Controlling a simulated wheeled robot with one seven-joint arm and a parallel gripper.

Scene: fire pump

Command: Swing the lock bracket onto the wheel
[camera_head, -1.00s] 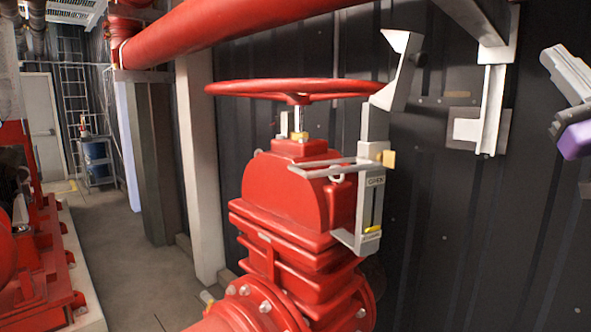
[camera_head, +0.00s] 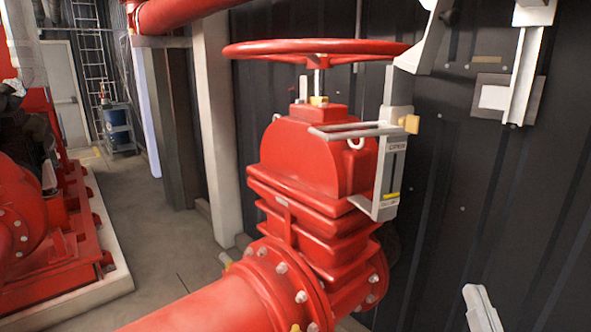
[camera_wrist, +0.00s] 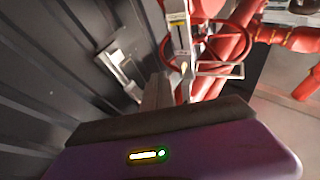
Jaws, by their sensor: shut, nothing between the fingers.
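The red handwheel (camera_head: 310,50) sits flat on top of the red valve (camera_head: 318,155). The grey lock bracket (camera_head: 392,150) stands upright at the valve's right side. A yellow knob (camera_head: 409,124) is on the bracket, and a grey bar loop reaches left across the valve body. In the wrist view my gripper (camera_wrist: 158,90) is shut and empty, with the bracket (camera_wrist: 179,35) and wheel (camera_wrist: 205,60) beyond.
A dark ribbed wall (camera_head: 500,200) stands close behind the valve on the right. A pale wall bracket (camera_head: 525,75) is fixed to it. A red pipe (camera_head: 205,308) runs from the valve to the lower left. Clear floor (camera_head: 170,235) lies left of the valve.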

